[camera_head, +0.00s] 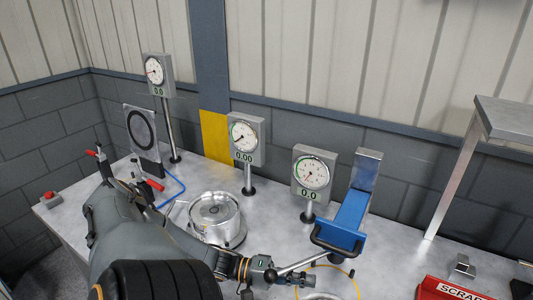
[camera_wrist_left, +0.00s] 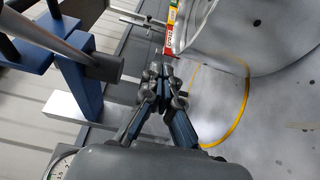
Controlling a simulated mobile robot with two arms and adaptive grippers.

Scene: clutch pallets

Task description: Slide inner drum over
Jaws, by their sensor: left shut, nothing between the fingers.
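A round silver drum (camera_head: 212,209) sits on a wider round base on the bench, left of centre in the head view. I cannot tell whether it is the inner drum. Another pale round part (camera_head: 322,297) is cut off by the bottom edge. My left gripper (camera_head: 305,280) is shut and empty, to the right of the drum and below the blue press. Its closed fingers show in the left wrist view (camera_wrist_left: 164,74). My right gripper is out of view.
The blue press (camera_head: 346,218) with a lever handle stands close by; it also shows in the left wrist view (camera_wrist_left: 80,82). Gauges (camera_head: 314,176) line the back. A red scrap bin (camera_head: 448,289) is at right.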

